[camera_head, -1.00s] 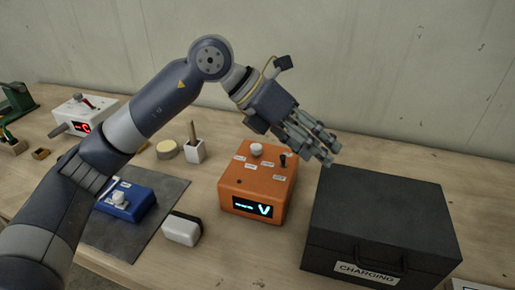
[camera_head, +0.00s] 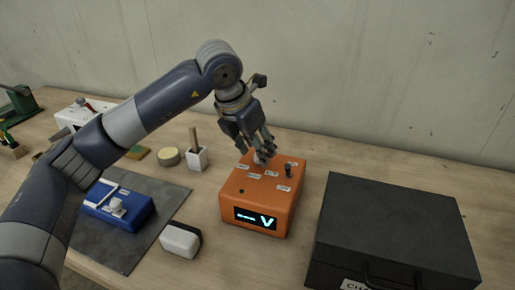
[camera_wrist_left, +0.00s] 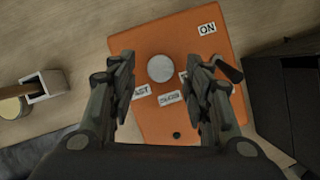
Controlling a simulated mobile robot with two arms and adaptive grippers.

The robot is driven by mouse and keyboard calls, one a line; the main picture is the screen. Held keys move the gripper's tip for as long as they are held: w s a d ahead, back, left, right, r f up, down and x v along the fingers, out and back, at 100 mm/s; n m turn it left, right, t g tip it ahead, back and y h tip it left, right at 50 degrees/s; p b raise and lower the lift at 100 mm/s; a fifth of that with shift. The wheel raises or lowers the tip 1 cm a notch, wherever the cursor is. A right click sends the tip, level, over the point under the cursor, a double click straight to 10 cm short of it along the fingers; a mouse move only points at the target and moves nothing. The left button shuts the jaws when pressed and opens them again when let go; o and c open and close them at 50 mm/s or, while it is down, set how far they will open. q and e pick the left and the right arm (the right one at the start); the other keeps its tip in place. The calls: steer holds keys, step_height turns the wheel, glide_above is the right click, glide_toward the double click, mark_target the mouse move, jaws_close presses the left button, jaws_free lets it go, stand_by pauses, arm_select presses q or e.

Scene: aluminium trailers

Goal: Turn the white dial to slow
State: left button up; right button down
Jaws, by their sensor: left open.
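The orange box (camera_head: 240,188) stands on the bench with a lit display on its front. Its round white dial (camera_wrist_left: 160,68) shows between my fingers in the left wrist view; in the head view the fingers largely hide it. My left gripper (camera_head: 264,157) points down over the dial. In the left wrist view its fingers (camera_wrist_left: 165,85) are open, one on each side of the dial, with gaps to it. Small white labels (camera_wrist_left: 170,98) lie around the dial, partly covered by the fingers. My right gripper is not in view.
A black toggle switch (camera_head: 288,170) stands on the orange box, close to one finger. A black case (camera_head: 395,225) is to the right. A blue box (camera_head: 135,217) on a dark mat, a white-and-black block (camera_head: 180,240) and a white cup (camera_head: 198,160) are to the left.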

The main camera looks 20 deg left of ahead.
arm_select(q)
steer(key=shift+x, duration=0.75)
steer(key=c, duration=1.1)
steer(key=shift+o, duration=0.2)
